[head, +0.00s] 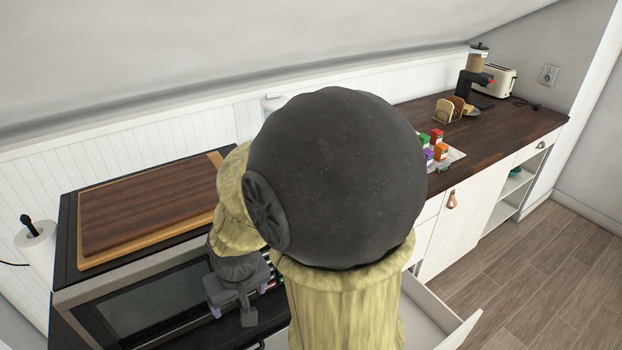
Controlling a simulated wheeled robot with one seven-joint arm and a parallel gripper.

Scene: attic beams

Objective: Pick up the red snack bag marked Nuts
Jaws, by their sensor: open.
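Several small coloured packs stand on a light tray (457,155) on the dark wooden counter, right of my arm. One is a red pack (437,135); its marking is too small to read, so I cannot tell if it is the Nuts bag. A green pack (424,140), a purple pack (428,157) and an orange pack (440,151) stand close around it. My gripper (232,315) points down in front of the microwave, open, far to the left of the packs. My large dark arm joint hides part of the counter and possibly more packs.
A cutting board (150,208) lies on the microwave (150,300). A paper towel roll (38,250) stands at left. An open drawer (440,325) juts out at lower right. Sliced bread (448,109), a coffee maker (475,83) and a toaster (497,80) stand farther back.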

